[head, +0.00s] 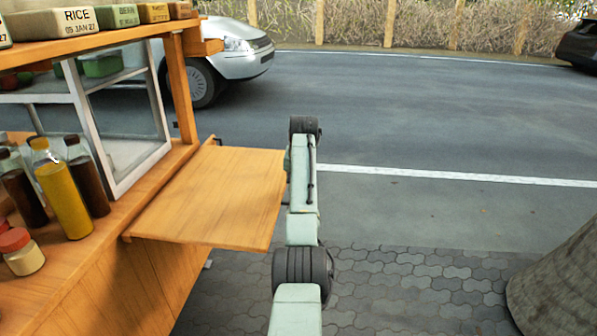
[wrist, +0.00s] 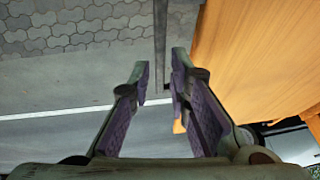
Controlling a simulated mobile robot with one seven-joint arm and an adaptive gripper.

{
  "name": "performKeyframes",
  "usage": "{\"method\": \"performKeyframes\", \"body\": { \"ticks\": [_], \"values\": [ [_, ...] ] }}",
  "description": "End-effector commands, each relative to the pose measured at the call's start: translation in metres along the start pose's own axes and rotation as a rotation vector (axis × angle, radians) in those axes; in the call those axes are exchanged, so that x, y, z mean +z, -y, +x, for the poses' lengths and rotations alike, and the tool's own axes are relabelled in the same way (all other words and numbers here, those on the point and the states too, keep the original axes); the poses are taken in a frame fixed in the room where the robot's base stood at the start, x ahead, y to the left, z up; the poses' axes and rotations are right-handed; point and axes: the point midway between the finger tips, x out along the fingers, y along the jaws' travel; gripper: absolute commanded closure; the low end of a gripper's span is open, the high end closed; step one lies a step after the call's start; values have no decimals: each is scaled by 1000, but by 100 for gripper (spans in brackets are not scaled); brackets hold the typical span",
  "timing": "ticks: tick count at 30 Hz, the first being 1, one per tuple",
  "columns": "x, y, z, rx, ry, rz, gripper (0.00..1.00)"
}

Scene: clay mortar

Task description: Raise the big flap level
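The big flap (head: 215,195) is a plain orange-brown wooden board on the right side of the food cart. It stands out from the cart and looks about level. My arm runs along its right outer edge in the head view, where my gripper cannot be made out. In the wrist view my gripper (wrist: 162,85) is open with nothing held between its purple-padded fingers. The board (wrist: 240,60) fills the upper right there, close beside the right finger, which covers part of its edge. Whether they touch is unclear.
The cart counter carries bottles (head: 62,190) and a red-lidded jar (head: 20,252) beside a glass case (head: 125,130). A thin grey bar (wrist: 161,40) shows between the fingers. A tree trunk (head: 560,280) stands at right.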

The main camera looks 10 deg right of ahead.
Motion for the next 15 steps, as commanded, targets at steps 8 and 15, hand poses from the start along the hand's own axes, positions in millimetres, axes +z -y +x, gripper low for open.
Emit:
{"method": "performKeyframes", "body": {
  "ticks": [8,15],
  "values": [
    [-1,-1,-57,1,-4,1,82],
    [-1,-1,-75,1,-2,1,82]
  ]
}}
